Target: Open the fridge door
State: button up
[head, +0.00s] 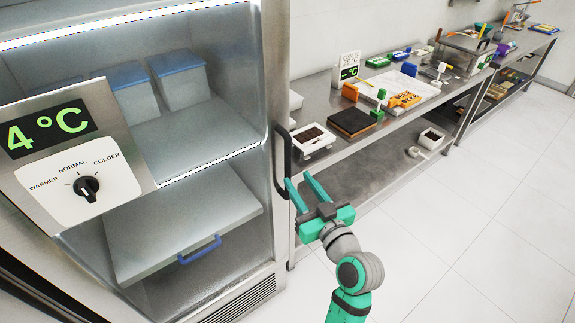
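The fridge (273,100) fills the left of the head view, and its interior shows through the glass door (225,80). The door looks closed. Its upright black handle (281,160) is on the door's right edge. My green gripper (297,179) is open, with its two fingers apart and pointing up toward the handle's lower end. The left finger overlaps or nearly meets the handle in the picture. I cannot tell whether it touches. Nothing shows held between the fingers.
A control panel (75,150) reading 4°C stands at the left. Blue-lidded boxes (182,82) and a drawer with a blue handle (200,249) are inside. A steel bench (330,165) with trays and several small items runs along the right wall. The floor (460,220) at right is clear.

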aim_at(290, 167)
jog(key=x, duration=0.8)
jog(key=shift+f, duration=0.1)
jog(key=shift+d, duration=0.1)
grip_shut()
